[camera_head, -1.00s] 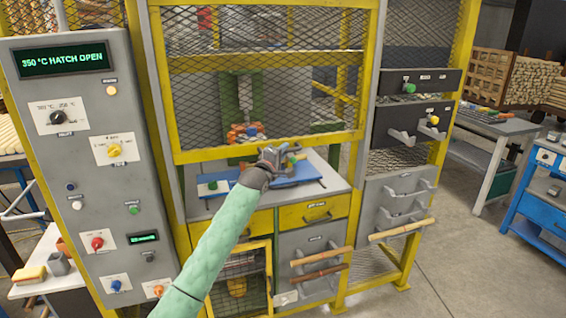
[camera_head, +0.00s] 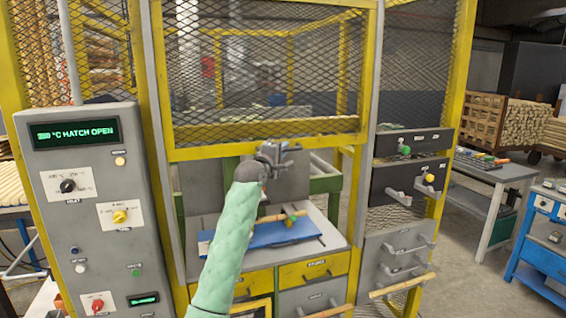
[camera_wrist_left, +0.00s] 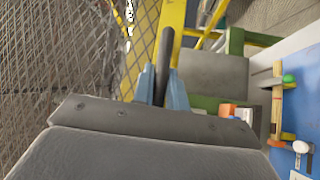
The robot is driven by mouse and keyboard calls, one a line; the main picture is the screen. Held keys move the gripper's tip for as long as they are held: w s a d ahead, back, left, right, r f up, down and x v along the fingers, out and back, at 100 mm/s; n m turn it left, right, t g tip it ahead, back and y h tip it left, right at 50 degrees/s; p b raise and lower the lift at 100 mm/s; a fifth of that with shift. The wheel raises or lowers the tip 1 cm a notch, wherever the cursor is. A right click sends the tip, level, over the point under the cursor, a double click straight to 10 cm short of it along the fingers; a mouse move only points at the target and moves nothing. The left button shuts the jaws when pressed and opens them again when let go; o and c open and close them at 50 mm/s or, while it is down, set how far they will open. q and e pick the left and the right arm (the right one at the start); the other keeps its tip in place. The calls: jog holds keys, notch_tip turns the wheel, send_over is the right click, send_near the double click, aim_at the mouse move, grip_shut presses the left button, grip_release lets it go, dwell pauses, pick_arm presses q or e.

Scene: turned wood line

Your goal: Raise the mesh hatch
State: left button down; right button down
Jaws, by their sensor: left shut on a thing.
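The mesh hatch (camera_head: 262,154) is a yellow-framed wire mesh panel in the front of the yellow machine. In the head view its lower rail is well above the worktop, leaving an open gap beneath. My left gripper (camera_head: 277,152) is at this lower rail, near the middle. In the left wrist view my left gripper (camera_wrist_left: 162,88) is shut on a dark upright bar (camera_wrist_left: 166,50), which looks like the hatch handle; the mesh is at left. How the bar joins the hatch is hidden. My right gripper is not in view.
Below the gap, a blue tray (camera_head: 245,238) with wooden and green pieces lies on the grey worktop (camera_head: 325,235). A grey control panel (camera_head: 85,205) at left has a display (camera_head: 76,133) reading HATCH OPEN. Dark drawers (camera_head: 410,180) with protruding handles stand at right.

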pick_arm(q)
jog(key=shift+r, duration=0.85)
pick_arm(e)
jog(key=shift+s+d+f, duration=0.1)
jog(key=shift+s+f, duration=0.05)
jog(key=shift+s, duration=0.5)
pick_arm(q)
jog(key=c, duration=1.4)
grip_release()
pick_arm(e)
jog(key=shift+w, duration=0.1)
